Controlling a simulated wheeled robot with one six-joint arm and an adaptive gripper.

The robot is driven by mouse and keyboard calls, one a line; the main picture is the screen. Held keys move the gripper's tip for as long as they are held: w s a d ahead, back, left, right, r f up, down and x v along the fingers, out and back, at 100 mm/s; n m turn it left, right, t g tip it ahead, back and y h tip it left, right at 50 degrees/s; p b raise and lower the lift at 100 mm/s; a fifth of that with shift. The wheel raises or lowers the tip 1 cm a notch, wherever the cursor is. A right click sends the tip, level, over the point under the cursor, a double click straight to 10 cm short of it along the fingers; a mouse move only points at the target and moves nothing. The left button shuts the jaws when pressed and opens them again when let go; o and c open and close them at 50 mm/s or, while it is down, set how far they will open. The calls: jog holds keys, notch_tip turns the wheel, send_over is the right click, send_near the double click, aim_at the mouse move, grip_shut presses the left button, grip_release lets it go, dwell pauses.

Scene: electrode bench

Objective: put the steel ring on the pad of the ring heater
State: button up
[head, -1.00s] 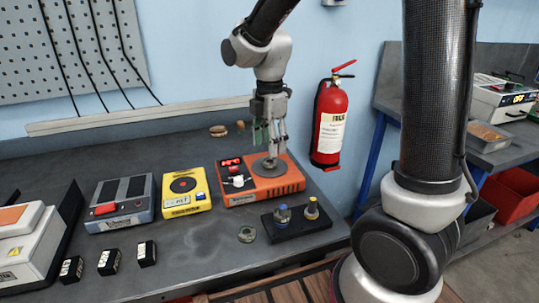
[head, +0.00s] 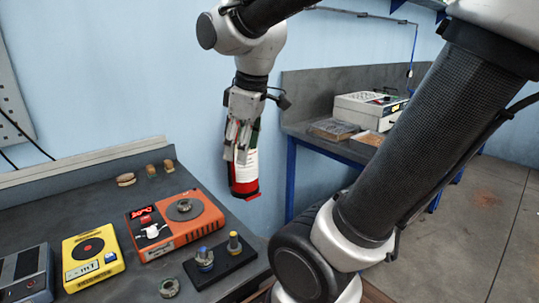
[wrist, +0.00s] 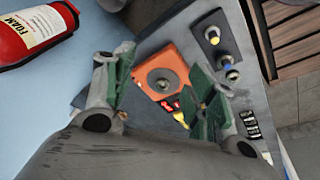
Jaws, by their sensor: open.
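The ring heater (head: 160,238) is an orange box with a red lit display and a round grey pad (head: 200,213) on top. A small grey ring, seemingly the steel ring (head: 184,206), lies flat near the middle of the pad. It also shows in the wrist view (wrist: 163,84), apart from my fingers. My gripper (head: 239,150) is open and empty, raised above and to the right of the heater, in front of the fire extinguisher. Its green-padded fingers frame the heater in the wrist view.
A dull ring-shaped piece (head: 168,287) lies on the bench before the heater. A black stand (head: 228,268) with blue and yellow topped pieces is at its right. A yellow device (head: 92,258) is left. The red fire extinguisher (head: 245,186) is behind my gripper.

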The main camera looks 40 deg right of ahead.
jog(key=s+d+f+m+t, duration=0.1)
jog(key=s+d+m, duration=0.2)
jog(key=s+m, duration=0.3)
jog(key=shift+s+d+m+t, duration=0.2)
jog(key=shift+s+m+t, duration=0.15)
jog(key=shift+m, duration=0.25)
jog(key=shift+c, duration=0.5)
dwell(1.0)
